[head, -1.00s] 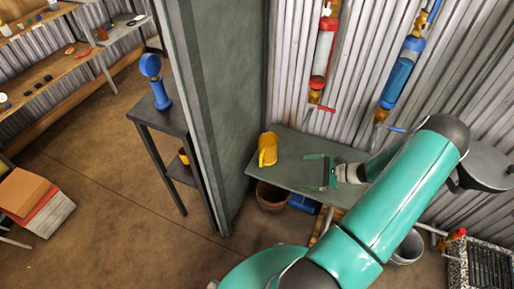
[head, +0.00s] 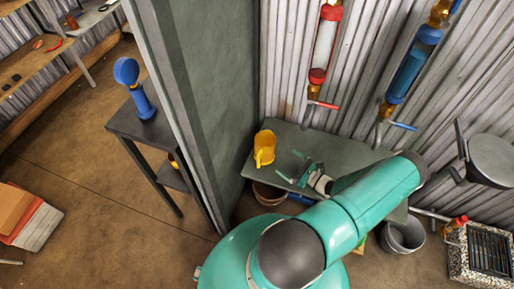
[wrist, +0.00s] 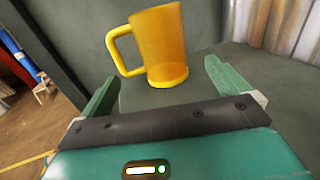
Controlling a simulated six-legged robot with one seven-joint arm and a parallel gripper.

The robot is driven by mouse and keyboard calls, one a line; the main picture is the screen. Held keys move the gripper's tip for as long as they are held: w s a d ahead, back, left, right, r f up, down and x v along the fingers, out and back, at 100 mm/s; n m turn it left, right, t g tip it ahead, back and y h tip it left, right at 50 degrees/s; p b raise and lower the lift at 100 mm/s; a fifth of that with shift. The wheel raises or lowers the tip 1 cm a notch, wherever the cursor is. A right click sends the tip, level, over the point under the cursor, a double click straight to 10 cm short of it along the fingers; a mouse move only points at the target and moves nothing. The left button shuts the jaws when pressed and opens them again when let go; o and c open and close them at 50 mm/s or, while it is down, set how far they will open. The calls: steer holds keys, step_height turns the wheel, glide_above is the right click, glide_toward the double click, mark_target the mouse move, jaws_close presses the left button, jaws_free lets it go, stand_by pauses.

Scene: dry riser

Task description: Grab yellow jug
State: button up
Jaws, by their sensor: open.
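The yellow jug (head: 264,148) stands upright on the grey bench (head: 325,147) against the corrugated wall. My gripper (head: 290,167) is just to the right of the jug and a little nearer, apart from it, with its fingers towards it. In the wrist view the jug (wrist: 160,45) stands ahead of the open fingers, its handle on the left. My gripper also shows in the wrist view (wrist: 158,78), with its two green fingers wide apart and nothing between them.
A green-grey partition (head: 205,90) rises close to the left of the bench. Red (head: 324,45) and blue (head: 408,75) pipe sections run up the wall behind. A terracotta pot (head: 268,193) stands under the bench, and a grey bucket (head: 402,236) stands on the floor to the right.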

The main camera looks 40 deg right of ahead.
mark_target(273, 153)
steer(key=w, duration=0.2)
steer(key=w+a, duration=0.1)
steer(key=w, duration=0.4)
steer(key=shift+a, duration=0.15)
steer(key=w, duration=0.6)
steer(key=shift+a, duration=0.35)
steer(key=c, duration=1)
